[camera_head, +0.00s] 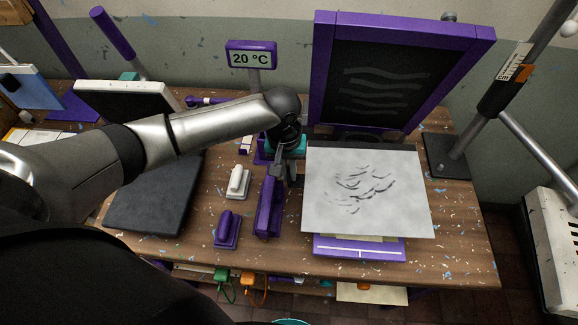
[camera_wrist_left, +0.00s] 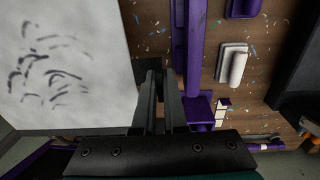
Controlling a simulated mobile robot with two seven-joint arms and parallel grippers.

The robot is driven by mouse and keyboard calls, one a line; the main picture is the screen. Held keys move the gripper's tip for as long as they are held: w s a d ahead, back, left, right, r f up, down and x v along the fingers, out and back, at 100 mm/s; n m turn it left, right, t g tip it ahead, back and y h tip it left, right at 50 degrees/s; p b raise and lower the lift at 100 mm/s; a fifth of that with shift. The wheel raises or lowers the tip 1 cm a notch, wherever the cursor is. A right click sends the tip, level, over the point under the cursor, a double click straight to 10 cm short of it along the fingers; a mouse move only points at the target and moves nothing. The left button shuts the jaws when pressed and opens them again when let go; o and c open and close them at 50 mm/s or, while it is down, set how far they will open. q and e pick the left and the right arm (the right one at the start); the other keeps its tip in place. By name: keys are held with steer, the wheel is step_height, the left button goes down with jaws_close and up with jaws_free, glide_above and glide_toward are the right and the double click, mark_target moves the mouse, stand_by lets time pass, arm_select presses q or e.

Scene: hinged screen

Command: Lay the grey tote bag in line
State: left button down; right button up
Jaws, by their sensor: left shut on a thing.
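The grey tote bag (camera_head: 365,190) is a pale flat sheet with dark curved marks, lying over a purple-edged platen (camera_head: 358,248) in front of the raised hinged screen (camera_head: 395,85). Its near edge sits a little skewed to the platen's front edge. My left gripper (camera_head: 291,178) is at the bag's left edge, shut on it; the exact grip is hard to make out. In the left wrist view, the fingers (camera_wrist_left: 165,95) stand close together beside the edge of the bag (camera_wrist_left: 65,70). My right gripper is not in view.
A long purple tool (camera_head: 268,208), a white block (camera_head: 238,182) and a purple block (camera_head: 228,230) stand left of the bag. A dark slab (camera_head: 155,200) lies farther left.

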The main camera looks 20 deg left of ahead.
arm_select(q)
steer(key=shift+d+r+p, duration=0.1)
steer(key=shift+p, duration=0.5)
steer(key=shift+f+y, duration=0.3)
steer(key=shift+y, duration=0.1)
steer(key=shift+f+b, duration=0.7)
steer(key=shift+f, duration=1.6)
steer(key=shift+p, duration=0.45)
steer(key=shift+p, duration=0.35)
